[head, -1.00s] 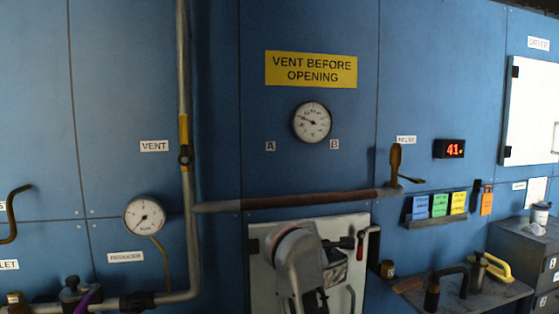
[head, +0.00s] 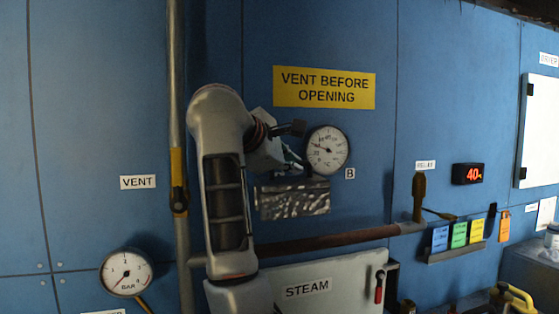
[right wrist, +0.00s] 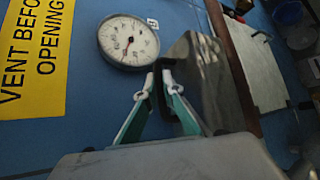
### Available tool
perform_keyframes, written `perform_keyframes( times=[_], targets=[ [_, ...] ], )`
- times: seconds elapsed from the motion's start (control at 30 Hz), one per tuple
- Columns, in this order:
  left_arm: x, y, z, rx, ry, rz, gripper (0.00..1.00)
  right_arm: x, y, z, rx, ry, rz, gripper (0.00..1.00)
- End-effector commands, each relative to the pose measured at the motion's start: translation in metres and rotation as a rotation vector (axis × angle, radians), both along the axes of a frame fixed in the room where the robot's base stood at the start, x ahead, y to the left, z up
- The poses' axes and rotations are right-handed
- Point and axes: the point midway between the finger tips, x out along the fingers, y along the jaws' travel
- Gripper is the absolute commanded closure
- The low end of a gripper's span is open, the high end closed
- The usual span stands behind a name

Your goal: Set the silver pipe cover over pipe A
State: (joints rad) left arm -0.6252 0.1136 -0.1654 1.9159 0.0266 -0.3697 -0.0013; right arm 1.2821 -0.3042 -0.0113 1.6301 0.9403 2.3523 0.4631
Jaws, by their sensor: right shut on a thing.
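The silver pipe cover (head: 294,199), a crinkled shiny sheet, hangs from my right gripper (head: 296,166) in front of the wall, just below and left of the round gauge. In the right wrist view, my right gripper (right wrist: 160,76) has its teal-lined fingers shut on the edge of the cover (right wrist: 203,82). The horizontal pipe (head: 330,240), with a rusty brown middle stretch, runs below the cover, with a visible gap in the head view. Label B (head: 350,174) shows on the wall; label A is hidden behind my arm. My left gripper is out of view.
The gauge (head: 327,150) sits close to the gripper. A vertical pipe (head: 174,80) stands left of my arm. A lever valve (head: 419,198) ends the horizontal pipe at the right. A pale STEAM panel (head: 335,281) lies below.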

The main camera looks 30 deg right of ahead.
Motion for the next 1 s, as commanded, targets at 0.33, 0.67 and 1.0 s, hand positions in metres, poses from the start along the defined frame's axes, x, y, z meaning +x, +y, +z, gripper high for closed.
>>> perform_keyframes(
  times=[0.33, 0.67, 1.0],
  targets=[
    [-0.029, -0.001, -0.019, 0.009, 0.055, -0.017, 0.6, 0.0, 0.0, 0.001, -0.001, -0.001, 0.0, 1.0],
    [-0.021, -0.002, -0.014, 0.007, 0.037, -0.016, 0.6, 0.0, 0.0, -0.006, -0.001, 0.0, 0.0, 1.0],
    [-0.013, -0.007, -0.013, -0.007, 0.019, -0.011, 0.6, 0.0, 0.0, -0.033, 0.0, -0.001, 0.0, 1.0]
  ],
)
